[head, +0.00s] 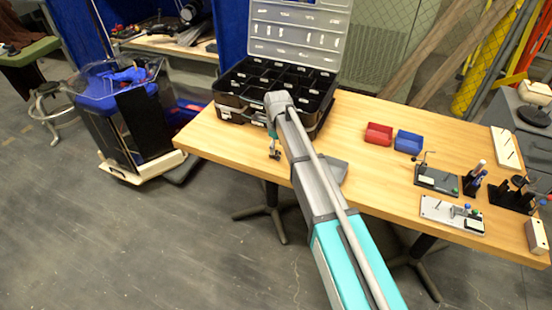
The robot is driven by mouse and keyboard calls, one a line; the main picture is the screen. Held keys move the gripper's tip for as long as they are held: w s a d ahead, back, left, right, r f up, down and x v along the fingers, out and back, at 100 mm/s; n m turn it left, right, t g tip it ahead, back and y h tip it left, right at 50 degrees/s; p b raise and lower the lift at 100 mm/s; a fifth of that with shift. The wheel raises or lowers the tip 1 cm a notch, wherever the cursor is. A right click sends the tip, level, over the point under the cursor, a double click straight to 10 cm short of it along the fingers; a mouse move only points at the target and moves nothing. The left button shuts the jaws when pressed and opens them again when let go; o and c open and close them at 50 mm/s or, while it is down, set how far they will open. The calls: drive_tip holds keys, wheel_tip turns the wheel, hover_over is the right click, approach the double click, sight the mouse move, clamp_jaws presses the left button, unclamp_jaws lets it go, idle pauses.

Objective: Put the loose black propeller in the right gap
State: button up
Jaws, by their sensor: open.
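The tank (128,112) stands on the floor at the left, a clear many-sided vessel with blue parts and a dark front panel on a pale wheeled base. Its gaps are too small to tell apart, and the right gap cannot be made out. I cannot pick out a loose black propeller for sure. My gripper (274,153) is small in view, pointing down near the wooden table's left front edge, right of the tank and well apart from it. It is open and I see nothing in it. My arm hides part of the table.
The wooden table (365,160) bears an open black organizer case (262,84), a red bin (378,134), a blue bin (408,142) and several small fixtures at the right. A stool (50,103) stands far left. Grey floor (120,240) in front is clear.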

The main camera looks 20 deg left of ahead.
drive_tip(key=shift+f+b, duration=0.95)
drive_tip(key=shift+f, duration=0.25)
drive_tip(key=c, duration=0.9)
drive_tip(key=shift+r, duration=0.15)
drive_tip(key=shift+r+p, duration=1)
drive_tip(key=shift+p, duration=0.15)
drive_tip(key=s+d+r+p, duration=0.7)
drive_tip(key=s+r+p, duration=0.3)
drive_tip(key=s, duration=0.2)
drive_tip(key=shift+r+p, duration=0.35)
drive_tip(key=shift+p, duration=0.05)
drive_tip(key=shift+d, duration=0.1)
